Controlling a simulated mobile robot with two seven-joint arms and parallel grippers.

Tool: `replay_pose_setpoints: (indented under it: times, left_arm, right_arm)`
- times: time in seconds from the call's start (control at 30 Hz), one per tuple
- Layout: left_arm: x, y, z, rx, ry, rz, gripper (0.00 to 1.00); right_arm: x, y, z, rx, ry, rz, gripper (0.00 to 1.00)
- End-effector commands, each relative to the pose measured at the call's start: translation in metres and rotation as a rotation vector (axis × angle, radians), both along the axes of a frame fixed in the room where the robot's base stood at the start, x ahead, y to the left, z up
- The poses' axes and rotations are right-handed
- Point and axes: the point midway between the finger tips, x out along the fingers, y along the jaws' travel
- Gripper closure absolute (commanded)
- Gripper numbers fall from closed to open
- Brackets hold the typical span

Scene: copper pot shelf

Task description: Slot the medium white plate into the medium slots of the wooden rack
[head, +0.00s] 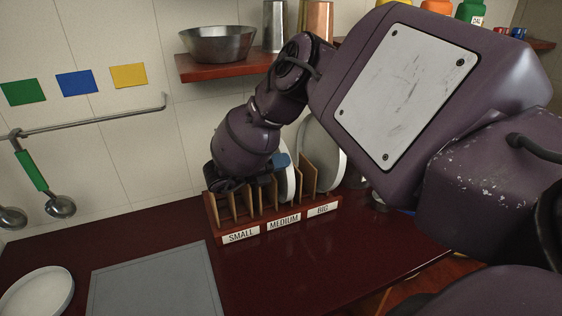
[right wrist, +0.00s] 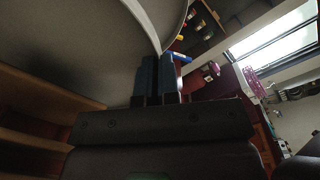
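The wooden rack (head: 212,215) stands on the counter, with labels SMALL, MEDIUM and BIG on its front. The medium white plate (head: 291,184) stands upright, edge-on, at the rack behind the MEDIUM label; its lower edge is between dividers, but I cannot tell whether it is fully seated. My right gripper (head: 277,163) is at the plate's left upper side, partly hidden by its own wrist. In the right wrist view its blue-grey fingers (right wrist: 157,80) are close together around the plate's rim (right wrist: 148,35). My left gripper is not in view.
A larger white plate (head: 327,150) stands upright in the rack's BIG section. Another white plate (head: 38,292) lies at the counter's left front, beside a grey mat (head: 155,285). A wooden shelf (head: 220,69) with a metal bowl (head: 217,44) is above. The counter before the rack is clear.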

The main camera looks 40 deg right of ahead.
Motion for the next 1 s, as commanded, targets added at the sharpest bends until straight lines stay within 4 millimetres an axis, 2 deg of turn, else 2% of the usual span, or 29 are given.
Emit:
replay_pose_setpoints:
  times: [0.1, 0.3, 0.5, 0.53, 1.0]
  left_arm:
    - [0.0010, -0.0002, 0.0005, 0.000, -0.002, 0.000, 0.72]
    - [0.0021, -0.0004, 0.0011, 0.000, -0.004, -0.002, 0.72]
    - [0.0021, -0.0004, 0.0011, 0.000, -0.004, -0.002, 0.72]
    - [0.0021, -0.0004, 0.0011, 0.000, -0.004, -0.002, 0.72]
    - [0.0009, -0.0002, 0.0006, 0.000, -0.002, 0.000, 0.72]
  right_arm:
    - [0.0002, 0.0000, 0.0004, 0.000, -0.001, 0.000, 1.00]
    - [0.0001, 0.0001, 0.0003, 0.000, -0.001, 0.000, 0.68]
    - [0.0000, 0.0000, 0.0001, 0.000, 0.000, 0.000, 0.67]
    - [-0.0001, 0.0000, -0.0002, 0.000, 0.001, 0.000, 0.72]
    - [-0.0001, 0.0000, -0.0001, 0.000, 0.000, 0.000, 0.72]
